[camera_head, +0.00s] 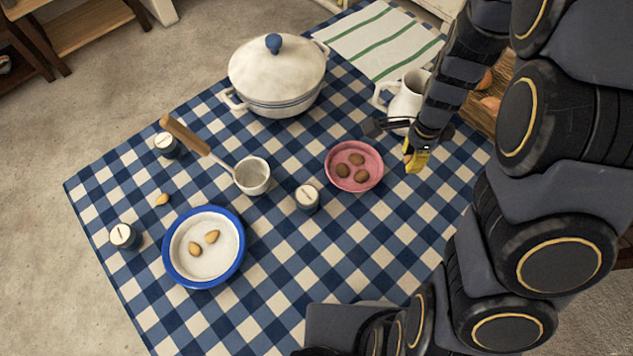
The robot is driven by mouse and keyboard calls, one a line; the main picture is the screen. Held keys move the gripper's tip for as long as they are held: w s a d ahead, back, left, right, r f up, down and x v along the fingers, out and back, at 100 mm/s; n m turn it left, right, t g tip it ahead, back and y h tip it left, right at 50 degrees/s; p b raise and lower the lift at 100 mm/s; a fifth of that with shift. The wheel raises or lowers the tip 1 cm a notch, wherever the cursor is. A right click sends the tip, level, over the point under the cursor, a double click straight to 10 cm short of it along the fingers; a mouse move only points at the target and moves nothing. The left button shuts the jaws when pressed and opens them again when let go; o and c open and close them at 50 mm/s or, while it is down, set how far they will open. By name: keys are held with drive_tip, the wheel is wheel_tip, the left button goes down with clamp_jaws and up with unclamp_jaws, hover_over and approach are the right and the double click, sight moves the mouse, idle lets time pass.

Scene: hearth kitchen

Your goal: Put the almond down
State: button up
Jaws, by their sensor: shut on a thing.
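My gripper (415,158), with yellow fingertips, is at the upper right, above the cloth between the pink bowl and the white jug. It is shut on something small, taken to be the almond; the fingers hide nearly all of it. Two other almonds (203,243) lie on the white plate with a blue rim (239,258) at the lower left. One more almond (162,200) lies on the cloth above and left of that plate.
A blue checked cloth (290,245) covers the table. A lidded pot (275,75), a white jug (407,98), a ladle-like scoop (252,176) and three small dark-sided jars (307,197) stand on it. A striped towel (375,40) lies at the back. The cloth's lower middle is clear.

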drive_tip(key=a+n, duration=0.7)
drive_tip(key=a, duration=0.4)
drive_tip(key=n, duration=1.9)
hover_over(216, 259)
wheel_tip(216, 259, down, 4)
drive_tip(key=shift+r, duration=0.1)
drive_tip(key=shift+a+f, duration=0.1)
drive_tip(key=shift+f, duration=3.65)
